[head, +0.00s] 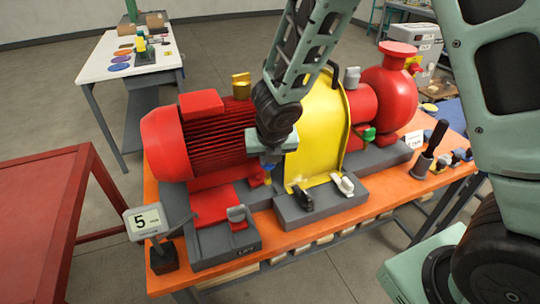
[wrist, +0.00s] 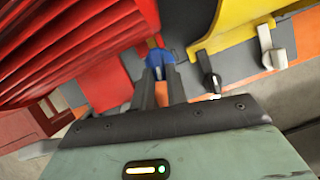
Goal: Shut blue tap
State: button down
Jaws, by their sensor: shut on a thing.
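The blue tap (wrist: 158,57) shows in the wrist view at the tips of my gripper (wrist: 161,75). It sits low between the red ribbed motor (wrist: 65,45) and the yellow guard (wrist: 235,22). My two fingers are close together on its near side and shut on it. Their tips hide part of the tap, so I cannot tell its exact handle angle. In the head view my gripper (head: 268,160) reaches down between the motor (head: 205,135) and the yellow guard (head: 322,125), and the tap is mostly hidden behind it.
A black switch (head: 302,197) and a white switch (head: 343,184) stand on grey blocks right of my gripper. A red pump (head: 390,90) and a green-handled valve (head: 367,134) are at right.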

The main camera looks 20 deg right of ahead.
jog(key=m, duration=0.2)
jog(key=m+h+p, duration=0.1)
jog(key=m, duration=0.1)
jog(key=a+m+g+h, duration=0.1)
jog(key=m, duration=0.1)
jog(key=shift+w+r+p, duration=0.1)
jog(key=shift+w+p, duration=0.2)
jog(key=shift+p, duration=0.1)
jog(key=m, duration=0.2)
jog(key=m+g+h+p, duration=0.1)
jog(key=m, duration=0.1)
jog(key=m+g, duration=0.1)
jog(key=m, duration=0.1)
jog(key=shift+w+a, duration=0.25)
jog(key=shift+w, duration=0.15)
jog(key=shift+m, duration=0.4)
jog(key=c, duration=1.4)
grip_release()
jog(key=b+v, duration=0.2)
jog(key=v, duration=1.5)
jog(key=shift+w+a+b, duration=0.2)
jog(key=shift+a+b, duration=0.15)
jog(key=shift+b, duration=0.05)
